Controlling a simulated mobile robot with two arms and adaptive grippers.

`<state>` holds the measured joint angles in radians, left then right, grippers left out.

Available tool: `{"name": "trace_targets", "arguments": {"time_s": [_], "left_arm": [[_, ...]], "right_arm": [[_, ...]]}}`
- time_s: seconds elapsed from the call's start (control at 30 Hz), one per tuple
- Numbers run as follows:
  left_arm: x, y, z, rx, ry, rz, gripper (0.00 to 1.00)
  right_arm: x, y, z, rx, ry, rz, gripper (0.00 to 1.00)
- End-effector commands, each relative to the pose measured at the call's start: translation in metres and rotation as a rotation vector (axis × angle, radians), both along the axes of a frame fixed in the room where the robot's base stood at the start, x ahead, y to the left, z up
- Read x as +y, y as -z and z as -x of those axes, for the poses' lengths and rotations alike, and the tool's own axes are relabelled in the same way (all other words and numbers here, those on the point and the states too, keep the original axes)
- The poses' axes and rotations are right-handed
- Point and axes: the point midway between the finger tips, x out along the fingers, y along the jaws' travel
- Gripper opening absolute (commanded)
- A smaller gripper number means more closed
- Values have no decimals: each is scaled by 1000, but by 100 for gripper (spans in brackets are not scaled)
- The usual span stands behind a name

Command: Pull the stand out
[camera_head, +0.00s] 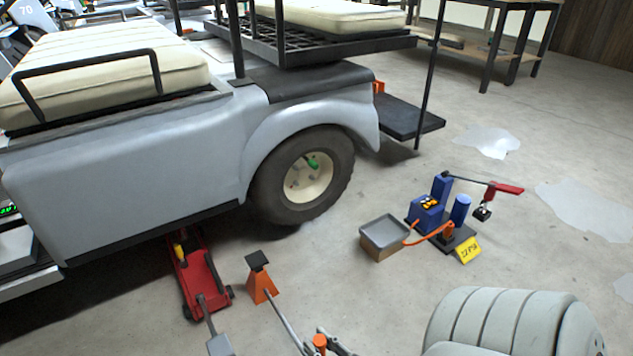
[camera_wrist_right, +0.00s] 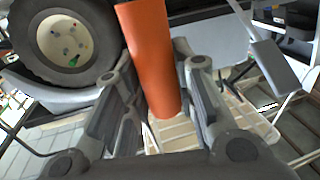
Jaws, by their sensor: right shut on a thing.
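The stand (camera_head: 261,284) is a small orange jack stand with a black top, on the floor beside the cart, right of the red floor jack (camera_head: 200,275). A thin grey rod (camera_head: 283,318) runs from it towards me, to an orange grip (camera_head: 319,341) at the bottom edge. My right gripper (camera_head: 328,346) is there, partly cut off by the frame. In the right wrist view the orange grip (camera_wrist_right: 150,50) lies between the two fingers of my right gripper (camera_wrist_right: 153,78), which is shut on it. My left gripper is not in view.
The cart (camera_head: 120,165) and its rear wheel (camera_head: 303,177) are behind the stand. The floor jack's handle ends in a grey block (camera_head: 220,345). A grey tray (camera_head: 384,232) and a blue pump unit (camera_head: 428,212) stand to the right. Floor between is clear.

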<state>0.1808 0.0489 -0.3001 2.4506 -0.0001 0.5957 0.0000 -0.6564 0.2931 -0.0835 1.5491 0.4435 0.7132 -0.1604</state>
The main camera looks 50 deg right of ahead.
Motion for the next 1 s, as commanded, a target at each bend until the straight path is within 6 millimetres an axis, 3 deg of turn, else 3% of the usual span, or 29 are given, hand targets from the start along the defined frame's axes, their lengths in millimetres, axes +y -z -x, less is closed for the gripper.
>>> {"name": "trace_targets", "arguments": {"time_s": [0.27,0.3,0.47,0.8,1.0], "left_arm": [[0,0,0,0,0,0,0],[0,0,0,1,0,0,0],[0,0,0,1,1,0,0],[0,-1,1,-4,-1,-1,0],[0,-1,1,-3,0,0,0]], "right_arm": [[4,2,6,6,-4,-2,0],[4,2,6,6,-4,-2,29],[3,2,5,6,-3,-2,48],[2,0,3,3,-2,-1,48],[2,-18,4,2,-1,-2,48]]}}
